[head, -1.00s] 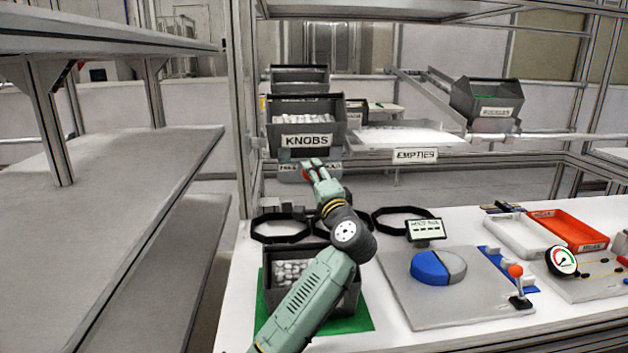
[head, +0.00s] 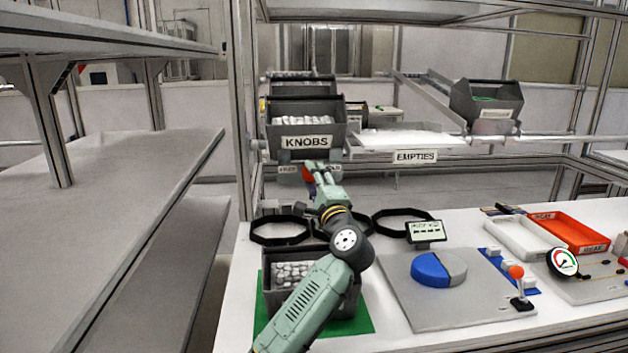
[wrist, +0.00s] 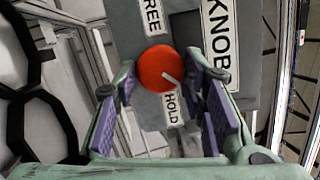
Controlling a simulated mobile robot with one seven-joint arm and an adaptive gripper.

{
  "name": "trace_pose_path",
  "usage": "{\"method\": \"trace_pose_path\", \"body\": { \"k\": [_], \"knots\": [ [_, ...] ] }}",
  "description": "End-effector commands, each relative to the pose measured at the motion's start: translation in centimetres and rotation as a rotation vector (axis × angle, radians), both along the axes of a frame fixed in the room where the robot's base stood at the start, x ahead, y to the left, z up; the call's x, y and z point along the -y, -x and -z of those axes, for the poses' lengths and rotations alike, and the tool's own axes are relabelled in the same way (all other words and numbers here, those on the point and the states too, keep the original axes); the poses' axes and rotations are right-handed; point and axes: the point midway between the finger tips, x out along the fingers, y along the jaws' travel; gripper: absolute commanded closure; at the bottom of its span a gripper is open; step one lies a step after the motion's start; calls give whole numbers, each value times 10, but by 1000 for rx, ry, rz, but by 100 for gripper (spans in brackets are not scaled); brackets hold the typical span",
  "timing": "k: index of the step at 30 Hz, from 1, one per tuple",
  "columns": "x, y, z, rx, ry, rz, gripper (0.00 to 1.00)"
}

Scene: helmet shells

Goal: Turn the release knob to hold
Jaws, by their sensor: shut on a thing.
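My gripper (wrist: 165,80) is shut on the knob, with a finger on either side. In the head view my gripper (head: 318,170) partly covers the red knob (head: 308,174).
The KNOBS bin (head: 306,113) is just above the knob, on the rack. The EMPTIES shelf (head: 405,139) is to its right. A grey bin (head: 352,297) of pale parts stands below my arm. Black rings (head: 280,231) and a blue-grey disc (head: 430,270) are on the white bench.

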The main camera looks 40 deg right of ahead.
Motion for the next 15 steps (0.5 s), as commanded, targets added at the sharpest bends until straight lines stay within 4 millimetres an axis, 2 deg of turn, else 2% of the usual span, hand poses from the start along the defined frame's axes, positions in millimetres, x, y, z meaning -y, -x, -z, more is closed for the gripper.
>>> {"method": "trace_pose_path", "body": {
  "k": [4, 5, 13, 15],
  "knots": [
    [1, 1, 0, 1, -1, 2, 90],
    [1, 1, 0, 1, -1, 2, 60],
    [0, 0, 0, 0, 0, 1, 42],
    [0, 0, 0, 0, 0, 0, 42]
  ]
}}
